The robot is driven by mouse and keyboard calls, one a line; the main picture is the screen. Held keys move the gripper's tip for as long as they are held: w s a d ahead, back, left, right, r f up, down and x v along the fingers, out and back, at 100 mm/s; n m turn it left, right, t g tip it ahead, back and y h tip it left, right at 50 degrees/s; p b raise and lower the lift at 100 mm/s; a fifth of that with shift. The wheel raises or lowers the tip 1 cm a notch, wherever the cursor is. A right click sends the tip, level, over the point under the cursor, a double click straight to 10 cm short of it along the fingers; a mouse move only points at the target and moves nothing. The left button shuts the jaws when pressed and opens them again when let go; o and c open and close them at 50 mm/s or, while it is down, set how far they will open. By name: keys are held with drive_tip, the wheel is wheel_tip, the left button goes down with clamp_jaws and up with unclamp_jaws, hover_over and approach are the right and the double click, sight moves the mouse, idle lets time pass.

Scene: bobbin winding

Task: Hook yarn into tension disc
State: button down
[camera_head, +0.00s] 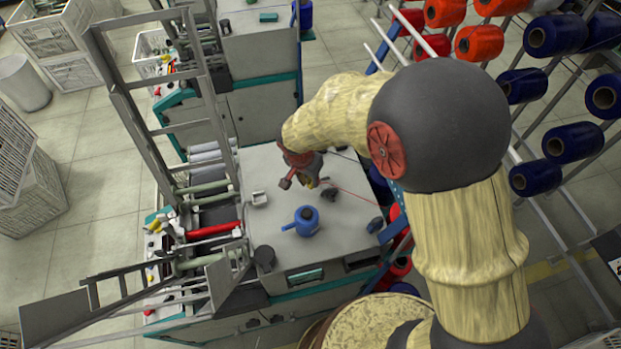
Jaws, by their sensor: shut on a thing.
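My gripper (300,183) hangs low over the grey machine top. It is shut, and a thin red yarn (352,191) runs from beside its fingertips towards the right edge. The yarn between the fingers is too small to see. Small dark parts stand on the top: one (330,193) just right of my gripper, another (375,224) near the right edge. Either could be the tension disc; I cannot tell which. The yarn passes close to the nearer part; I cannot tell whether it touches.
Winding rollers, one with red yarn (213,230), and a tall metal frame (150,130) are at the left. A rack of red and blue cones (553,35) is at the right.

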drive_tip(key=shift+w+a+p+v, duration=0.15)
drive_tip(key=shift+p+v, duration=0.35)
drive_tip(key=shift+v, duration=0.7)
drive_tip(key=shift+w+a+p+v, duration=0.1)
drive_tip(key=shift+w+p+v, duration=0.25)
drive_tip(key=shift+v, duration=0.8)
